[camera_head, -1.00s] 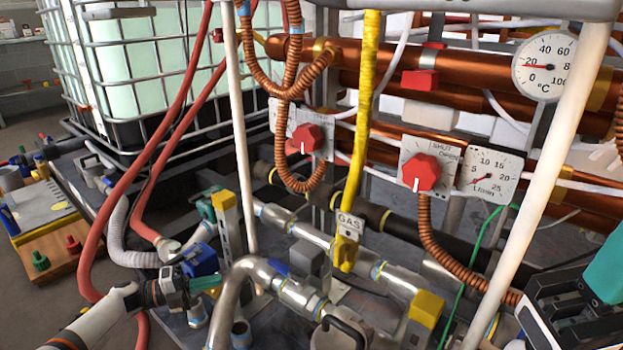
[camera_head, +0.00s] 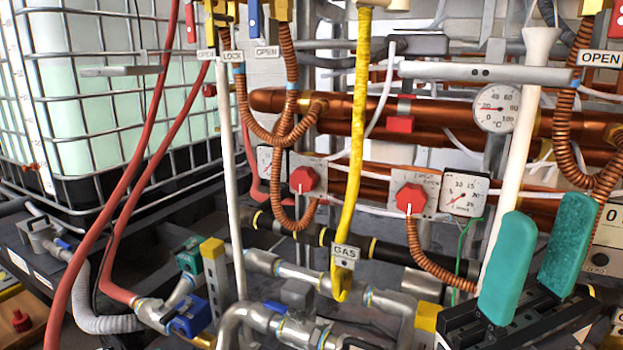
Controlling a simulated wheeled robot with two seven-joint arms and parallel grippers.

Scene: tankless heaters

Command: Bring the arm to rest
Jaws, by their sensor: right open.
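My right gripper (camera_head: 547,212) is at the lower right of the head view. Its two teal fingers point up and stand apart, with nothing between them. Its black body sits at the bottom edge, in front of the copper pipes and the right white post. My left gripper is not in this view.
Two red valve knobs (camera_head: 410,198) sit on white plates, with a flow gauge (camera_head: 465,194) and a temperature gauge (camera_head: 496,108) near them. A yellow gas hose (camera_head: 357,140), red hoses (camera_head: 118,200) and a white post (camera_head: 510,190) cross the area. A caged tank (camera_head: 90,110) stands left.

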